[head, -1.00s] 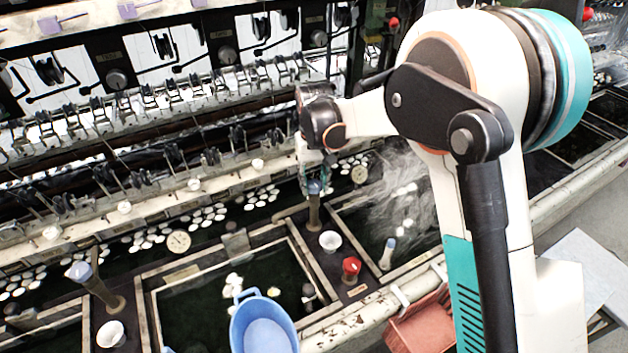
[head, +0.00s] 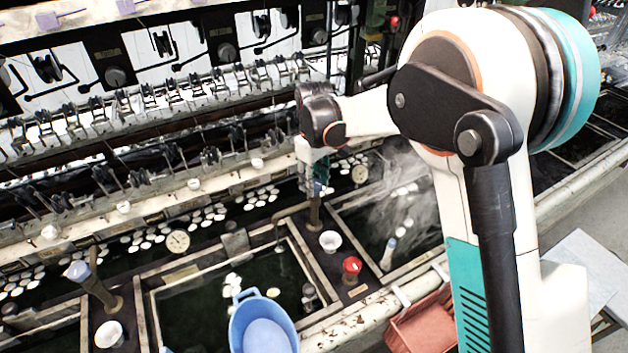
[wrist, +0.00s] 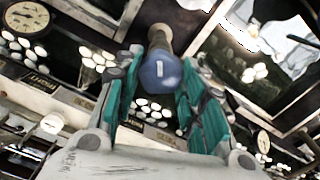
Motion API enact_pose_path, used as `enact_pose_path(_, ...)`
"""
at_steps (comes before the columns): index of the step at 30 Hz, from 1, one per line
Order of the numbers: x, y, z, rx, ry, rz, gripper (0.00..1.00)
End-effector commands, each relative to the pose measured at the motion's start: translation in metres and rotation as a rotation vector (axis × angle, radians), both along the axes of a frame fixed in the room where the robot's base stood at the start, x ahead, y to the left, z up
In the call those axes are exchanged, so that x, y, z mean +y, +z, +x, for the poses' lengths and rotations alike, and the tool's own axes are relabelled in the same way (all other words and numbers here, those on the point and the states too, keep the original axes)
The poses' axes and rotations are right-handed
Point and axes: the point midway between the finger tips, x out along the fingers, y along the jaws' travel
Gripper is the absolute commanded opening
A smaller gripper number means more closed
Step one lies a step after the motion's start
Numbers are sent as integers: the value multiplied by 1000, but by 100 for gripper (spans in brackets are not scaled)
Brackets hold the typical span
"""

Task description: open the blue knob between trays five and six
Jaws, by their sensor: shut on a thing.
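The blue knob (wrist: 160,70) tops a brown post (head: 315,212) on the divider between two dark water trays. In the wrist view it sits between the two teal finger pads of my gripper (wrist: 160,82), which is shut on it. In the head view my gripper (head: 314,180) comes down over the knob from above and hides most of it. A curved spout (head: 292,210) reaches left from the post over the left tray (head: 225,262), with a thin line hanging from its end. The right tray (head: 352,205) has pale vapour above it.
A red knob (head: 351,266) and a white cup (head: 330,240) stand on the same divider. A blue basin (head: 262,325) sits at the left tray's front. Another blue-topped post (head: 78,270) stands at left. The reeling frame (head: 150,100) runs behind. A red crate (head: 420,325) is at front.

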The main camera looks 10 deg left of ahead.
Motion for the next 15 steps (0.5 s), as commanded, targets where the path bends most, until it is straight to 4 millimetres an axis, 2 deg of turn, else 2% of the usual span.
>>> enact_pose_path(6, 0, 0, 0, 1, 79, -1, 13)
enact_pose_path(15, 0, 0, 0, 1, 109, -1, 13)
